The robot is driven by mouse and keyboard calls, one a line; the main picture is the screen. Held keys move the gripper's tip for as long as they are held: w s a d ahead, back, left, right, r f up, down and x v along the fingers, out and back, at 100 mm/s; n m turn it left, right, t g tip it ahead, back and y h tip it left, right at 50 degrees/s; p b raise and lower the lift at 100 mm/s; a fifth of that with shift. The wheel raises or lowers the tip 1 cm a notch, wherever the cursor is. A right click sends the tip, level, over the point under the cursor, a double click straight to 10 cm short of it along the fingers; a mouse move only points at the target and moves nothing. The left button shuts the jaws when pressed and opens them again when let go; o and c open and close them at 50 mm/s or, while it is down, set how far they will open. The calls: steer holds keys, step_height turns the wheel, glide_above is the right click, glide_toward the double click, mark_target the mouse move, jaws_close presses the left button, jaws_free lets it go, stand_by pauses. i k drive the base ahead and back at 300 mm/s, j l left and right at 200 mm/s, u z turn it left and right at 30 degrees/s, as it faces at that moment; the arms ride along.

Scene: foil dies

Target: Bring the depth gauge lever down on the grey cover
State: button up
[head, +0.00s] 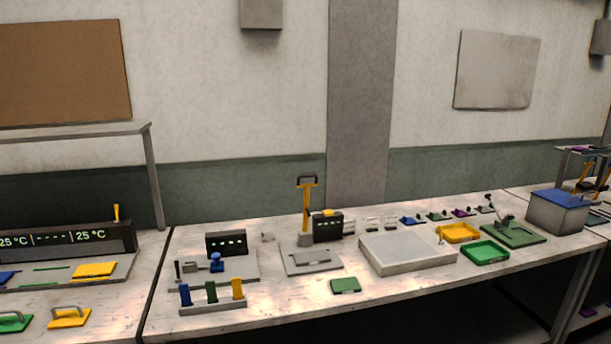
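A yellow lever with a dark handle on top (307,205) stands upright from a grey post in the middle of the bench; it looks like the depth gauge lever. A dark display with lit marks (328,228) and a yellow part on top stands beside it. In front of the post, a grey cover (311,257) lies flat on a light grey base plate (291,265). The raised lever and the cover are apart. My gripper is not in view.
A blue-knobbed device (216,262) and a rack of coloured pieces (212,298) stand to the left. A green piece (345,286) lies in front.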

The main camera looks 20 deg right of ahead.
mark_target(308, 207)
steer(key=i+l, duration=0.25)
steer(key=i, duration=0.25)
steer(key=i+l, duration=0.25)
steer(key=i, duration=0.25)
steer(key=i+l+z, duration=0.1)
steer(key=i+l, duration=0.15)
steer(key=i, duration=0.25)
